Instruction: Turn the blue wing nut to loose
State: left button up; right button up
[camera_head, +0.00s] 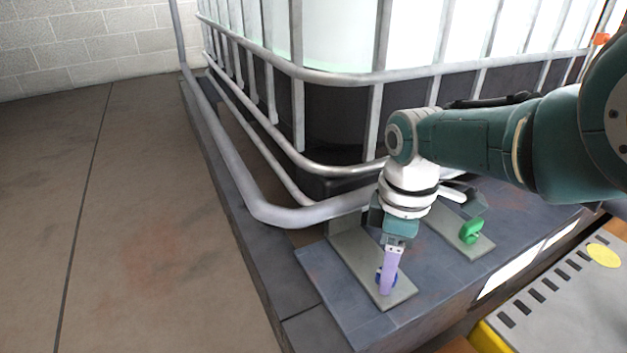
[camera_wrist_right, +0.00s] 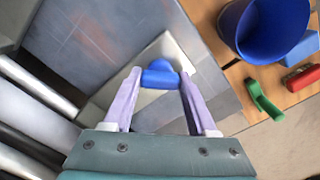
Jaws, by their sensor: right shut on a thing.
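The blue wing nut (camera_head: 378,280) sits on a grey metal plate (camera_head: 400,292) on the dark ledge, mostly hidden behind my right fingers in the head view. My right gripper (camera_head: 386,290) points down at it with its purple fingers. In the right wrist view the blue wing nut (camera_wrist_right: 160,78) lies between the tips of my right gripper (camera_wrist_right: 160,75), one finger on each side, and the gripper is shut on it. How far the nut is turned cannot be told. My left gripper is not in view.
A green wing nut (camera_head: 471,231) sits on another plate to the right. Grey pipes (camera_head: 300,215) and a caged tank (camera_head: 340,120) stand behind. The wrist view shows a blue container (camera_wrist_right: 262,30) and green (camera_wrist_right: 263,100) and red (camera_wrist_right: 303,77) objects on a wooden surface. The floor at left is clear.

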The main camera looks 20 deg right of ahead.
dwell(0.3)
jog(key=o, duration=1.4)
jog(key=shift+c, duration=0.2)
jog(key=shift+r, duration=0.15)
notch_tip(320, 180, up, 10)
jog(key=p, duration=1)
jog(key=shift+f, duration=0.2)
